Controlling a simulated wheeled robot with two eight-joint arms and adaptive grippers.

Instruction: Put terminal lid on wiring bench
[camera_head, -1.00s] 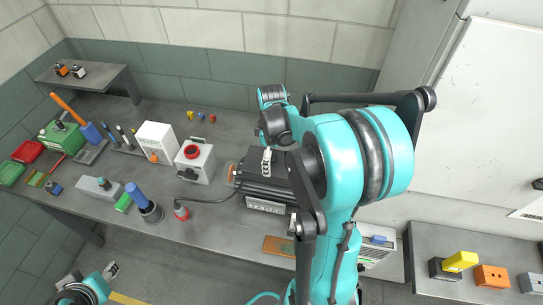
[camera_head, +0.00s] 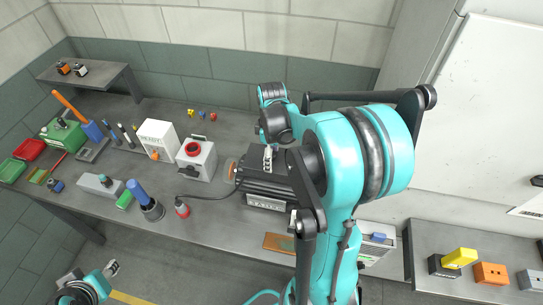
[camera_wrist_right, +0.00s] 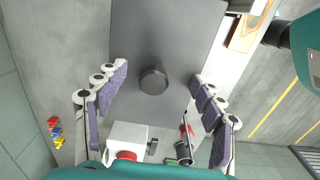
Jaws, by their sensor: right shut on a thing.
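In the head view the right gripper (camera_head: 268,157) is over the black finned motor (camera_head: 262,188), partly hidden by my right arm. The lid cannot be clearly separated from the motor there. My left gripper (camera_head: 112,267) is at the lower left, clear of the bench; its opening is too small to judge.
The long grey bench (camera_head: 215,225) holds a grey box with a red ring (camera_head: 196,160), a white box (camera_head: 157,140), a blue-handled tool (camera_head: 137,192) and a red-capped item (camera_head: 182,208). A brown board (camera_head: 277,242) lies at the front edge.

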